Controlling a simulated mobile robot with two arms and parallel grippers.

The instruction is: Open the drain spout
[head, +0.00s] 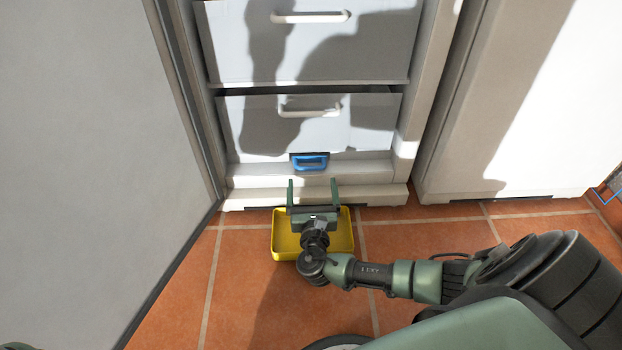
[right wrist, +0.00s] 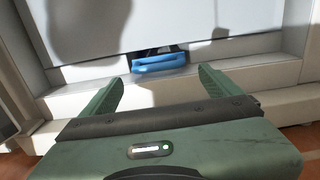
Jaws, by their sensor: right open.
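The blue drain spout (head: 310,162) is a small handle-like loop low on the front of the white drawer cabinet, just under the bottom drawer. It also shows in the right wrist view (right wrist: 160,64), beyond and between my fingertips. My right gripper (head: 312,182) is open and empty, its two green fingers pointing at the spout from just in front, one on each side, not visibly touching it. A yellow tray (head: 346,242) lies on the floor below the spout, partly hidden by my right gripper and wrist. My left gripper is not in view.
The cabinet has white drawers with handles; the bottom drawer (head: 240,125) shows a dark gap above it. A grey panel (head: 80,130) stands at the left and a white unit (head: 540,110) at the right. Orange tiled floor (head: 250,300) is clear around the tray.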

